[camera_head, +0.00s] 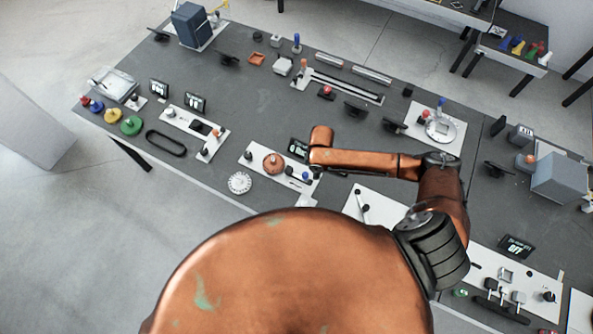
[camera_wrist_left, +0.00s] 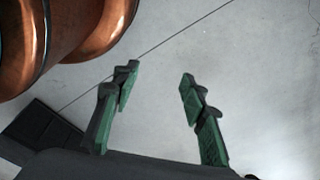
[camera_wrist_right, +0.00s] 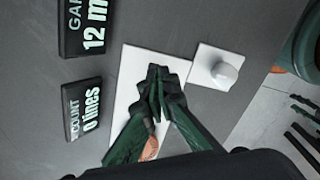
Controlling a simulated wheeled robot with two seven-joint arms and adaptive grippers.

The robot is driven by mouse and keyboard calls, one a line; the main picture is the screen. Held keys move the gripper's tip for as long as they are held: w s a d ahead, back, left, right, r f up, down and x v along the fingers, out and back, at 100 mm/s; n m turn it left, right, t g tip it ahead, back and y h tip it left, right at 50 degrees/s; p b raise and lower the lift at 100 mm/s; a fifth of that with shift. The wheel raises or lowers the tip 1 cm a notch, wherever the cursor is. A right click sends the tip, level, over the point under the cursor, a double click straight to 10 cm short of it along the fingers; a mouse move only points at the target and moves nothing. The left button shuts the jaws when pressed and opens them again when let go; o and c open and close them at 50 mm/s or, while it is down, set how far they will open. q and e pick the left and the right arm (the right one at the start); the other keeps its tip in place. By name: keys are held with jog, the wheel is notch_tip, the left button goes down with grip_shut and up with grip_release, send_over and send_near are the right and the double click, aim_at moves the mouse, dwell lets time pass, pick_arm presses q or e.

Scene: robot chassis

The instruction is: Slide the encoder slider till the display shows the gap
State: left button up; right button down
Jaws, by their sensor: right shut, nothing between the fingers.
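The display (camera_wrist_right: 83,28) at the upper left of the right wrist view reads GAP 12 mm. A second display (camera_wrist_right: 83,108) below it reads COUNT 0 lines. A white plate (camera_wrist_right: 125,85) lies beside them, with an orange knob (camera_wrist_right: 150,148) partly behind my fingers. My right gripper (camera_wrist_right: 158,85) is shut and empty over this plate; its fingers hide part of the plate, and I cannot make out the slider or whether they touch it. In the head view the plate (camera_head: 256,152) is partly under my right arm. My left gripper (camera_wrist_left: 158,82) is open and empty over bare floor.
A white block with a round knob (camera_wrist_right: 220,70) stands beside the plate near the table edge. In the head view a white dial (camera_head: 239,183) lies left of it. Other stations crowd the dark table (camera_head: 255,95). My right arm covers the area right of the plate.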

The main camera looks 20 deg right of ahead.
jog(key=shift+w+f, duration=0.1)
jog(key=shift+f, duration=0.35)
jog(key=shift+w+f+b, duration=0.1)
jog(key=shift+f+b, duration=0.25)
jog(key=shift+f, duration=0.65)
jog(key=shift+f+b, duration=0.35)
jog(key=shift+f, duration=0.55)
pick_arm(q)
jog(key=s+f, duration=0.2)
jog(key=shift+s, duration=0.4)
jog(key=shift+r, duration=0.2)
pick_arm(e)
jog(key=shift+w+a, duration=0.15)
